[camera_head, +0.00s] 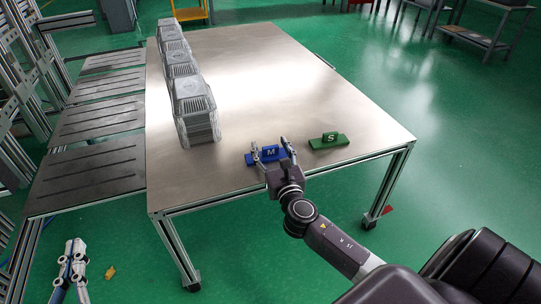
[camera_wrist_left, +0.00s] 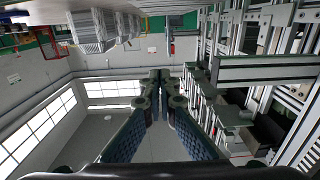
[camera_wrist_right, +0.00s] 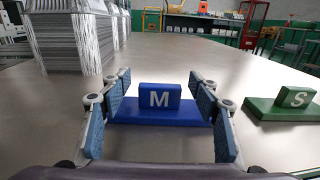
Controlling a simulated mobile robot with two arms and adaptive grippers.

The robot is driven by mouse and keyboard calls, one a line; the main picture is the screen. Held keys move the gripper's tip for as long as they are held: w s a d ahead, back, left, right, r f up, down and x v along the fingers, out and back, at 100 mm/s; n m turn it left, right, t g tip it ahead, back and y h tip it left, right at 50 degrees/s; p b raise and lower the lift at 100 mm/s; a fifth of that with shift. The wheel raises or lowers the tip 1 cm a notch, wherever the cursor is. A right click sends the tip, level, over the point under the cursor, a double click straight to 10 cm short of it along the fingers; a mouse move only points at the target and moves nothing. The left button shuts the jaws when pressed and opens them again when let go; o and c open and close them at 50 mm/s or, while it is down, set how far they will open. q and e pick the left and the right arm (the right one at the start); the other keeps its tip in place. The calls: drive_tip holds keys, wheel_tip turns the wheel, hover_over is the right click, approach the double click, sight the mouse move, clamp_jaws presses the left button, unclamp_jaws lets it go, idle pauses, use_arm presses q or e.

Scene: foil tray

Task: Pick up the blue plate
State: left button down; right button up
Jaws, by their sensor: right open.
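The blue plate (camera_head: 270,153) has a raised upright block marked M and lies on the metal table near its front edge. It also shows in the right wrist view (camera_wrist_right: 160,98), centred between the fingers. My right gripper (camera_head: 273,147) is open, with a finger on either side of the blue plate's block; I cannot tell whether they touch it. Its fingers show in the right wrist view (camera_wrist_right: 160,92), with nothing clasped. My left gripper (camera_head: 72,262) is low at the bottom left, away from the table. Its fingertips meet in the left wrist view (camera_wrist_left: 159,76), with nothing between them.
A green plate (camera_head: 329,140) marked S lies right of the blue plate. Several stacks of foil trays (camera_head: 196,110) line the table's left side. The table (camera_head: 290,80) is bare at the middle and back right. Dark slatted platforms (camera_head: 85,155) stand left of it.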

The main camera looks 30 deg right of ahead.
drive_tip(key=shift+c, duration=0.4)
drive_tip(key=c, duration=1.3)
drive_tip(key=shift+o, duration=0.2)
